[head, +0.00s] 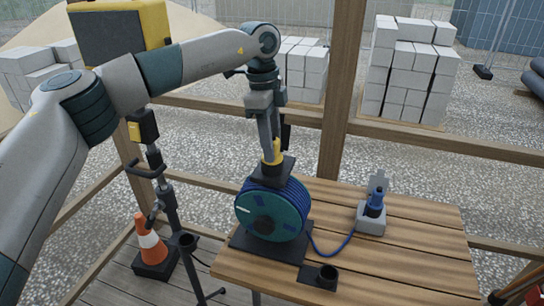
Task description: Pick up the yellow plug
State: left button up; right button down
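The yellow plug (272,152) shows just above the blue cable reel, upright, at a dark square holder (270,173). My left gripper (272,143) points straight down at the plug, with its fingertips at the plug's upper part. The fingers hide part of the plug, and I cannot tell whether they are closed on it. A blue plug (375,201) stands in a grey socket box (371,222) on the right of the table. My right gripper is not in view.
The cable reel (272,212) stands on the slatted wooden table (405,268), and its blue cable runs to the blue plug. A wooden post (341,90) rises behind. A traffic cone (152,245) stands left.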

pick_arm(q)
grip_shut()
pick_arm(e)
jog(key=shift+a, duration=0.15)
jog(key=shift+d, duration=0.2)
